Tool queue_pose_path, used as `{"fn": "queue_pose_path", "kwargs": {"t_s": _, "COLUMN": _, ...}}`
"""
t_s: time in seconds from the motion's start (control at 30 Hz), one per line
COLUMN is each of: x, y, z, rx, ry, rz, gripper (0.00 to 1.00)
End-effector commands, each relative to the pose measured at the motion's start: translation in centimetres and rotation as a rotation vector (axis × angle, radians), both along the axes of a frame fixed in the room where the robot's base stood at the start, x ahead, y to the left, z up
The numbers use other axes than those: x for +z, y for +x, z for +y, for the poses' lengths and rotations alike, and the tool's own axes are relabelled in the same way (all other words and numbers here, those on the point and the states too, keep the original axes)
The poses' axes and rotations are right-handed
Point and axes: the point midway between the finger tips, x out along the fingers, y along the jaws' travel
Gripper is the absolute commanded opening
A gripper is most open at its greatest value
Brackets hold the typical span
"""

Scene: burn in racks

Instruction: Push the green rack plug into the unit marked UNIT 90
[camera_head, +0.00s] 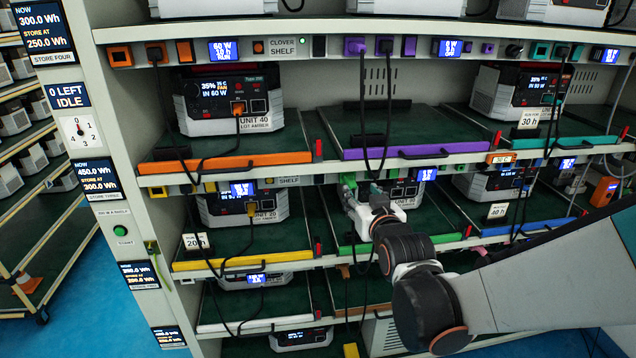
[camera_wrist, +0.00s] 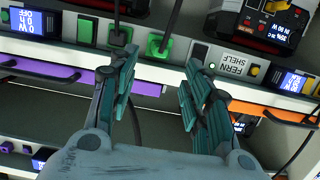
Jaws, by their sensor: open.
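My gripper (camera_wrist: 158,70) is open in the wrist view, with its two teal-padded fingers apart and nothing between them. Just beyond the fingertips, a green plug (camera_wrist: 159,46) with a dark cable sits at the shelf rail. Another green piece (camera_wrist: 120,36) with a cable is beside it. In the head view my gripper (camera_head: 372,200) is at the rail of the middle bay, by a green piece (camera_head: 348,179). It partly covers a grey unit (camera_head: 406,192) behind it. The mark UNIT 90 cannot be read in either view.
The label FERN SHELF (camera_wrist: 239,64) is beside the green pieces. A unit marked UNIT 40 (camera_head: 228,103) stands on the orange-edged shelf above left. Black cables (camera_head: 363,110) hang down near my gripper. A green shelf edge (camera_head: 352,249) lies below it.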

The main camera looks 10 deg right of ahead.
Motion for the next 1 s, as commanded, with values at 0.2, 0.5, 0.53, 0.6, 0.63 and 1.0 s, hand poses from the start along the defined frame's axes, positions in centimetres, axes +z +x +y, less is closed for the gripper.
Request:
{"fn": "queue_pose_path", "kwargs": {"t_s": 0.2, "x": -1.0, "y": 4.1, "z": 0.0, "rx": 0.000, "ry": 0.000, "rz": 0.001, "gripper": 0.45}}
{"fn": "queue_pose_path", "kwargs": {"t_s": 0.5, "x": -1.8, "y": 8.3, "z": 0.0, "rx": 0.000, "ry": 0.000, "rz": 0.001, "gripper": 0.45}}
{"fn": "queue_pose_path", "kwargs": {"t_s": 0.53, "x": -1.9, "y": 8.6, "z": 0.0, "rx": 0.000, "ry": 0.000, "rz": 0.001, "gripper": 0.45}}
{"fn": "queue_pose_path", "kwargs": {"t_s": 0.6, "x": -1.9, "y": 9.1, "z": 0.0, "rx": 0.000, "ry": 0.000, "rz": 0.001, "gripper": 0.45}}
{"fn": "queue_pose_path", "kwargs": {"t_s": 0.63, "x": -2.0, "y": 9.3, "z": 0.0, "rx": 0.000, "ry": 0.000, "rz": 0.001, "gripper": 0.45}}
{"fn": "queue_pose_path", "kwargs": {"t_s": 1.0, "x": -2.0, "y": 9.6, "z": 0.0, "rx": 0.000, "ry": 0.000, "rz": 0.001, "gripper": 0.45}}
